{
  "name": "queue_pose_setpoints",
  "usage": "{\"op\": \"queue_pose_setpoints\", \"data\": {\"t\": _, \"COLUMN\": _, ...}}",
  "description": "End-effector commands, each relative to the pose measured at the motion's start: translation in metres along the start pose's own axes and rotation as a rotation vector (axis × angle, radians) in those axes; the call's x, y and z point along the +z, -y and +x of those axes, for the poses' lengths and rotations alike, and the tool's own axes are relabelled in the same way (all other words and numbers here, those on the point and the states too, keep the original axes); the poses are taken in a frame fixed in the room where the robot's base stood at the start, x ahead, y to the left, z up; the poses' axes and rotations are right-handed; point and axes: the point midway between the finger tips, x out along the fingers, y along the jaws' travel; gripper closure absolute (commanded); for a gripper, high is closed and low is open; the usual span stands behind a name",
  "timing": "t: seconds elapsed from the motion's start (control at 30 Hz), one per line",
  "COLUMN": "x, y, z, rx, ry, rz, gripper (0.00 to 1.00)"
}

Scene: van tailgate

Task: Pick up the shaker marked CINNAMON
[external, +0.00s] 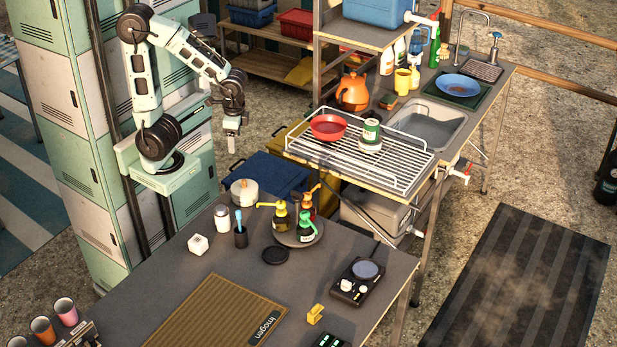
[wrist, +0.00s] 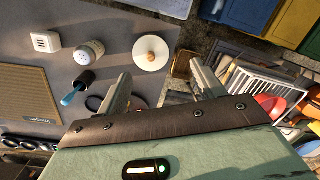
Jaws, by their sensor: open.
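A white shaker (external: 222,218) with a greyish top stands upright at the back left of the dark table; any CINNAMON marking is too small to read. It also shows in the wrist view (wrist: 88,55), at upper left, to the left of my fingers. My gripper (external: 232,146) hangs in the air behind the table's back edge, above and apart from the shaker. In the wrist view the two fingers of my gripper (wrist: 163,87) are spread with nothing between them.
Close to the shaker are a white block (external: 198,244), a dark cup (external: 240,239) with a blue-handled tool, and a white lidded pot (external: 244,192). Pump bottles (external: 281,217) stand on a round tray to the right. A rack (external: 408,168) stands beyond.

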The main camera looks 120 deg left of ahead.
Motion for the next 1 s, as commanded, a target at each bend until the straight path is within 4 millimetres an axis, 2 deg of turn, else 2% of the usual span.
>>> {"op": "queue_pose_setpoints", "data": {"t": 0.27, "x": 0.008, "y": -0.051, "z": 0.009, "rx": -0.125, "ry": 0.155, "rz": 0.340, "gripper": 0.32}}
{"op": "queue_pose_setpoints", "data": {"t": 0.47, "x": 0.026, "y": -0.094, "z": 0.014, "rx": -0.312, "ry": 0.301, "rz": 0.690, "gripper": 0.32}}
{"op": "queue_pose_setpoints", "data": {"t": 0.77, "x": 0.059, "y": -0.144, "z": 0.012, "rx": -0.700, "ry": 0.460, "rz": 1.180, "gripper": 0.32}}
{"op": "queue_pose_setpoints", "data": {"t": 1.0, "x": 0.088, "y": -0.179, "z": 0.003, "rx": -1.097, "ry": 0.515, "rz": 1.508, "gripper": 0.32}}
